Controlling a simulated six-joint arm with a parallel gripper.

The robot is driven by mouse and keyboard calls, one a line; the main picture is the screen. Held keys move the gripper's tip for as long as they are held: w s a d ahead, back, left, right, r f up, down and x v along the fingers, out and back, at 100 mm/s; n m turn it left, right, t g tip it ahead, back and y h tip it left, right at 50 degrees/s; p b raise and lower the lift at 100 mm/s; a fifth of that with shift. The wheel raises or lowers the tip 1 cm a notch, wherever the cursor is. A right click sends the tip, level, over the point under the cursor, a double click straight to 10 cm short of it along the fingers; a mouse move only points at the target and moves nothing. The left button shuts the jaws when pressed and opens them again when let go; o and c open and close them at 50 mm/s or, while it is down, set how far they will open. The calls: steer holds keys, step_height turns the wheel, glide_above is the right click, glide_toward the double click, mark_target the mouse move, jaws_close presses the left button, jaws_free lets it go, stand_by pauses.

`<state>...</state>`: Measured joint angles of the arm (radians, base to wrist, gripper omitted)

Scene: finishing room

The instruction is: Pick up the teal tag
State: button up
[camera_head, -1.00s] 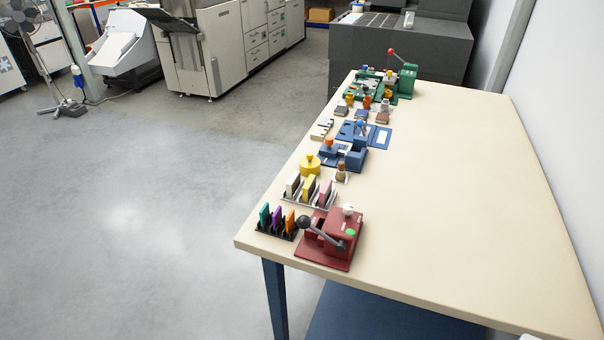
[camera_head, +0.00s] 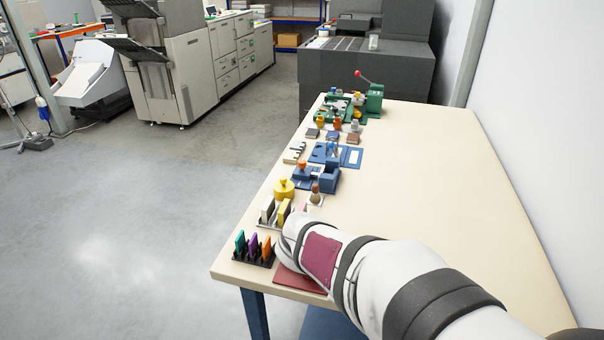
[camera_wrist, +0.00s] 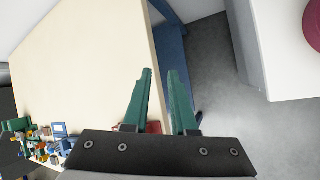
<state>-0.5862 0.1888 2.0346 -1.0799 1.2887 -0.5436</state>
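The teal tag (camera_head: 240,243) stands upright in a small black rack (camera_head: 266,262) at the near left corner of the table. It is the leftmost of the rack's tags, beside a purple one (camera_head: 252,244) and an orange one (camera_head: 266,247). My arm reaches in from the lower right, and its far end is to the right of the rack. My gripper (camera_wrist: 160,75) shows in the wrist view with its two green fingers apart and nothing between them. The fingers are not visible in the head view. I cannot make out the teal tag in the wrist view.
A rack with a yellow block (camera_head: 284,211), a yellow knob piece (camera_head: 284,188), blue devices (camera_head: 318,178) and a green device (camera_head: 372,100) line the left edge of the table (camera_head: 410,180). The table's right side is clear.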

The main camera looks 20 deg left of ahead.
steer(key=w+a+f+n+t, duration=0.1)
steer(key=w+a+n+t, duration=0.1)
steer(key=w+a+n, duration=0.3)
steer(key=w+a+f+n+t, duration=0.2)
steer(key=a+n, duration=0.2)
steer(key=a, duration=0.3)
steer(key=n+t+y, duration=0.6)
steer(key=n, duration=0.8)
glide_toward(238, 238)
steer(key=x, duration=1.1)
steer(key=shift+w, duration=0.1)
jaws_close()
